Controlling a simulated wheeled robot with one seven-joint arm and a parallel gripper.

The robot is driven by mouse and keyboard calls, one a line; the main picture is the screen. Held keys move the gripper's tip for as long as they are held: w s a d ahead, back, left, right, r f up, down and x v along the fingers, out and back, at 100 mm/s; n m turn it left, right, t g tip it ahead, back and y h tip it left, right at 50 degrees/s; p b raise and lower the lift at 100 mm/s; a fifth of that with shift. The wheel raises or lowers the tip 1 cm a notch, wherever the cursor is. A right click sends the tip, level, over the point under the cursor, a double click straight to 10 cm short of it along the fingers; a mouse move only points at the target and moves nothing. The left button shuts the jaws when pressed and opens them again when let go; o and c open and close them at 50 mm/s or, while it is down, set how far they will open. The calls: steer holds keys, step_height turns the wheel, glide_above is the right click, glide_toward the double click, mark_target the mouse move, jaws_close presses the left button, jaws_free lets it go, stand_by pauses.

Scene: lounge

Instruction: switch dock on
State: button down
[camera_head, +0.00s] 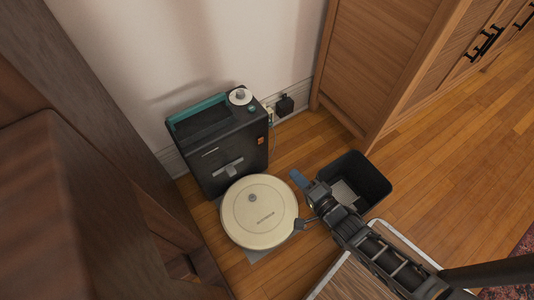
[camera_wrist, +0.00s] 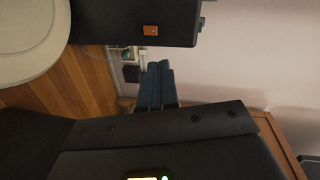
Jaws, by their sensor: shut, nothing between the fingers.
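The dock (camera_head: 212,165) is a dark box with a teal-edged top, standing against the wall. An orange switch (camera_head: 261,141) sits on its right side. In the wrist view the dock (camera_wrist: 110,22) shows at the top, with the orange switch (camera_wrist: 150,30) near its end. A round cream robot vacuum (camera_head: 255,222) lies in front of the dock. My gripper (camera_head: 296,176) is shut and empty, to the right of the dock and apart from it. In the wrist view its blue fingers (camera_wrist: 158,70) lie together, below the switch in the picture.
A black open bin (camera_head: 376,183) stands right beside my gripper. A wall outlet with a black plug (camera_head: 285,104) is behind. A wooden cabinet (camera_head: 375,60) stands at right, and dark wooden furniture (camera_head: 50,150) at left.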

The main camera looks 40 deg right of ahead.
steer(key=shift+m, duration=0.9)
steer(key=w+f, duration=0.1)
steer(key=f, duration=0.1)
steer(key=w+f+b, duration=0.1)
steer(key=shift+w+d+f, duration=0.35)
steer(key=shift+d, duration=0.05)
steer(key=b, duration=0.5)
glide_toward(261, 141)
steer(key=x, duration=0.5)
steer(key=shift+w+f, duration=0.15)
steer(key=shift+f, duration=0.05)
steer(key=shift+w+d+r, duration=0.15)
steer(key=shift+w, duration=0.4)
